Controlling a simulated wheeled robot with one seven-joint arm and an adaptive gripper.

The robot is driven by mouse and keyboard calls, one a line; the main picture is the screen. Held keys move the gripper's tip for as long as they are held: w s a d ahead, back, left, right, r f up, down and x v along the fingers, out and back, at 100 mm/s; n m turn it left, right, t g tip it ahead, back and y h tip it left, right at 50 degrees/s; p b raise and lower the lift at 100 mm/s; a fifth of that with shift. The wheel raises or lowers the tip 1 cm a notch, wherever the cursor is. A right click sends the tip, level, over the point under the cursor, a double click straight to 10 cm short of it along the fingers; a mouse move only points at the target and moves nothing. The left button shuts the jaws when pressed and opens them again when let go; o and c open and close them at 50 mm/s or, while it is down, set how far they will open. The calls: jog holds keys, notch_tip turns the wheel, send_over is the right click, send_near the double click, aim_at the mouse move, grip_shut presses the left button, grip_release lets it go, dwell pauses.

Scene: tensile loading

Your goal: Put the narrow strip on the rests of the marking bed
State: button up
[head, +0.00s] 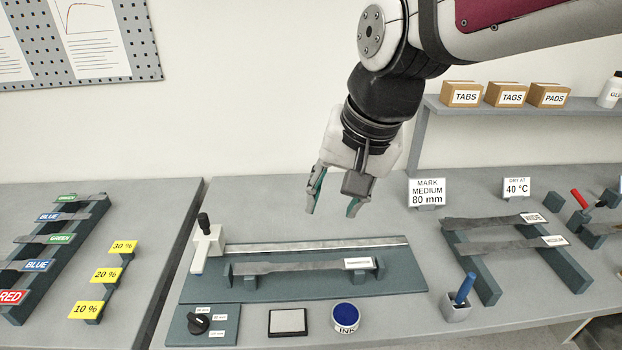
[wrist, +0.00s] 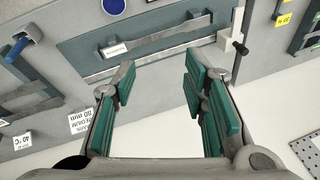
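The narrow strip (head: 300,266) is a thin grey metal bar with a white label whose small text I cannot read clearly. It lies lengthwise across the rests (head: 227,273) of the marking bed (head: 405,275), with the label near its right end. In the wrist view the strip (wrist: 168,34) lies along the bed (wrist: 75,48), apart from my fingers. My gripper (head: 332,208) is in the air above and behind the bed's rail. Its green-padded fingers are spread with nothing between them, as the wrist view (wrist: 158,78) also shows.
A rack at right holds strips labelled WIDE (head: 490,221) and MEDIUM (head: 510,246). A white-and-black fixture (head: 207,248) stands at the bed's left end. An ink pot (head: 346,316), a pad (head: 288,322) and a pen cup (head: 456,308) stand in front. An 80 mm sign (head: 427,192) stands behind.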

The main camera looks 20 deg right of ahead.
jog(key=s+r+n+t+h, duration=0.1)
jog(key=s+r+n, duration=0.1)
jog(key=s+n, duration=0.4)
jog(key=shift+s+d+t, duration=0.25)
jog(key=shift+s+t, duration=0.15)
jog(key=shift+s, duration=0.55)
jog(key=shift+r, duration=0.1)
jog(key=shift+c, duration=0.8)
